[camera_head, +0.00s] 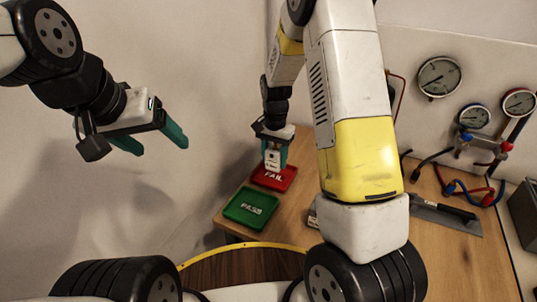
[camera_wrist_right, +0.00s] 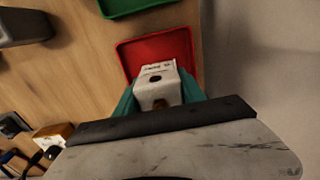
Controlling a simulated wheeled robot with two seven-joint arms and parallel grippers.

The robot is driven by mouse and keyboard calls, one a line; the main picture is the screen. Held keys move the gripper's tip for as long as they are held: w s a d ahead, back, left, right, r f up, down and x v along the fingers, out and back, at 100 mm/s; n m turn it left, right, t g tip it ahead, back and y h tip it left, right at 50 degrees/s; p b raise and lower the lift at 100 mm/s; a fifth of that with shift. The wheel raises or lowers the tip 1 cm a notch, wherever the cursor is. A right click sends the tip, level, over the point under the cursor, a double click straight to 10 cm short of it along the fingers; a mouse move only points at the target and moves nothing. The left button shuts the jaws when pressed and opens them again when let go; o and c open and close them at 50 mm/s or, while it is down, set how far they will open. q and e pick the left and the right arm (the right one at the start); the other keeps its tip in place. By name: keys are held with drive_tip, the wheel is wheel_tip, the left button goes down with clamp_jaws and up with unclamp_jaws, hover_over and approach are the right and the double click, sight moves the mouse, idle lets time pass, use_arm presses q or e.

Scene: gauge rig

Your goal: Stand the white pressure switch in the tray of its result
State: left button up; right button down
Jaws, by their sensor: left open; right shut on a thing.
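The white pressure switch (camera_wrist_right: 158,84) is a small white block with a dark round hole in its end. My right gripper (camera_wrist_right: 160,95) is shut on it, one teal finger on each side. In the head view the switch (camera_head: 272,158) is at the red FAIL tray (camera_head: 268,184), with FAIL lettering showing in front of it. Whether its base touches the tray floor I cannot tell. The green PASS tray (camera_head: 236,219) is empty beside the red one. My left gripper (camera_head: 160,140) is open and empty, in the air at the left, away from the table.
Gauges (camera_head: 439,77) and a manifold with red and blue hoses (camera_head: 472,140) are at the right. A flat tool with a dark handle (camera_head: 445,214) lies on the wooden table (camera_head: 450,260). My right arm hides the table's middle. A wall stands close behind the trays.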

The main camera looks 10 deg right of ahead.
sight(274, 167)
drive_tip(key=shift+f, duration=1.75)
drive_tip(key=shift+f, duration=0.2)
drive_tip(key=c, duration=0.7)
unclamp_jaws()
drive_tip(key=shift+r, duration=0.1)
